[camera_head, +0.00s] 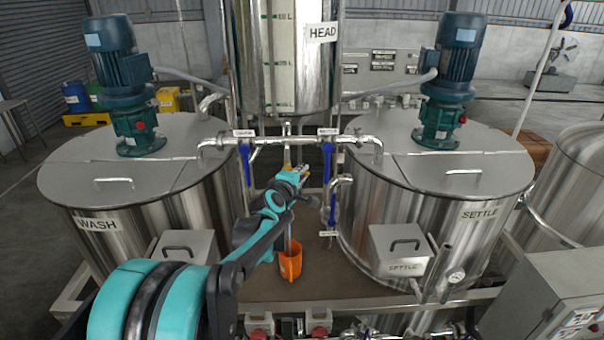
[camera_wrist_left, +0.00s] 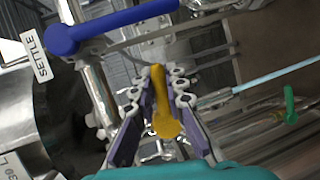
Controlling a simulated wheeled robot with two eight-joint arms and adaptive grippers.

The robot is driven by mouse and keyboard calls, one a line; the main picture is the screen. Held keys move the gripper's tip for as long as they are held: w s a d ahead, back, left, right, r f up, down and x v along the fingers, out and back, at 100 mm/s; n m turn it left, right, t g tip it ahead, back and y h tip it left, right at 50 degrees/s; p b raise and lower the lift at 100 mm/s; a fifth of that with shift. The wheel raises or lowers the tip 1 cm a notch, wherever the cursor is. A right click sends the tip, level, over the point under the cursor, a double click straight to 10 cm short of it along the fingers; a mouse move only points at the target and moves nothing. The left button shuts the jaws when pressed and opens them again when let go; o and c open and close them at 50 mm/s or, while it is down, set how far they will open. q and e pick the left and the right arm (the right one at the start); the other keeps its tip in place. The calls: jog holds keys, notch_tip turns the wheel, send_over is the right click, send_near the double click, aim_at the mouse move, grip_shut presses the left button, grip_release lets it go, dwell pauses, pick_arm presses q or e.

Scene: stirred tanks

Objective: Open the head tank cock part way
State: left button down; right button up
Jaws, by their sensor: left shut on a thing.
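The head tank (camera_head: 250,60) is a shiny cylinder with a HEAD label, at the top middle of the head view. A yellow cock lever (camera_wrist_left: 160,105) lies between the fingers of my left gripper (camera_wrist_left: 158,88) in the left wrist view. The gripper is shut on it. In the head view my left gripper (camera_head: 298,170) is below the head tank, near the pipe between the two side tanks. Most of the lever and the cock's body are hidden there. My right gripper is not in view.
Blue levers (camera_head: 246,165) and (camera_head: 327,160) hang from the pipe on either side of my gripper. A blue lever (camera_wrist_left: 110,27) also shows close by in the wrist view. The WASH tank (camera_head: 70,175) and SETTLE tank (camera_head: 480,190) flank my arm. An orange jug (camera_head: 291,262) stands below.

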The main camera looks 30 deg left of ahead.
pick_arm(q)
jog(key=m, duration=0.1)
jog(key=f+m+g+y+b, duration=0.1)
jog(key=shift+s+a+f+m, duration=0.15)
jog(key=shift+f+m, duration=0.05)
jog(key=shift+m, duration=0.1)
jog(key=c, duration=1.5)
grip_release()
jog(key=shift+c, duration=0.2)
jog(key=v, duration=1.2)
jog(key=shift+r, duration=0.2)
